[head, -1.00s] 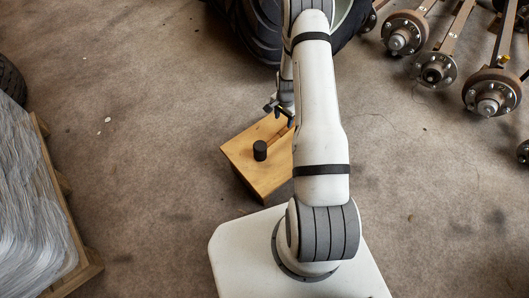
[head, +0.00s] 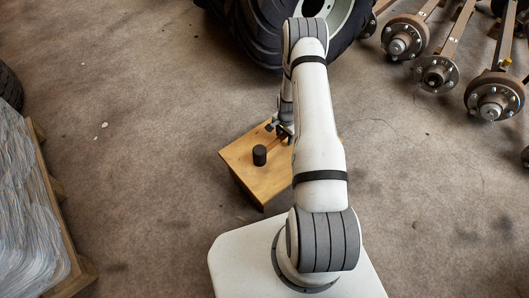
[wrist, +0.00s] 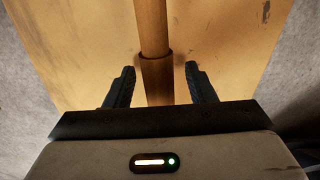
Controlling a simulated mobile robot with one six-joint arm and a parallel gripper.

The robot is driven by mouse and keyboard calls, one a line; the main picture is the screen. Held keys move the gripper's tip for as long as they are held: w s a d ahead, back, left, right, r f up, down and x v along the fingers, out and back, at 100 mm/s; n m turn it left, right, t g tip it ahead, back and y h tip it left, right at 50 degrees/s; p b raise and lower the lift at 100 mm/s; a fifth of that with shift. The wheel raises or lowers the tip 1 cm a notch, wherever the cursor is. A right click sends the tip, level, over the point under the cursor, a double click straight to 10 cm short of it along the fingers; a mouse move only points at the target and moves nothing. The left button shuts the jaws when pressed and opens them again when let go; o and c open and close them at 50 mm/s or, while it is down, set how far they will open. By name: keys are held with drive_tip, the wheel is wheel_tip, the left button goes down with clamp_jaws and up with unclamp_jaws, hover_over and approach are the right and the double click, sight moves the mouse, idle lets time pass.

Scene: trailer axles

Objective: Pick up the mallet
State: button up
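The mallet (head: 259,155) has a black head standing on a wooden box (head: 240,163). Its wooden handle runs up and right from the head, partly hidden by my arm. In the wrist view the handle (wrist: 154,30) runs down the middle, with a thicker grip section near my fingers. My gripper (wrist: 160,67) is open, with one dark finger on each side of the handle and a gap on both sides. In the head view my gripper (head: 278,128) is at the handle's far end. The mallet's head is outside the wrist view.
A large tyre (head: 262,35) stands behind the box. Several axle hubs (head: 437,72) lie at the back right. A pallet with a wrapped load (head: 25,205) is at the left. The floor between pallet and box is clear.

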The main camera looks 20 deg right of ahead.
clamp_jaws()
idle(0.3)
drive_tip(key=shift+r, duration=0.1)
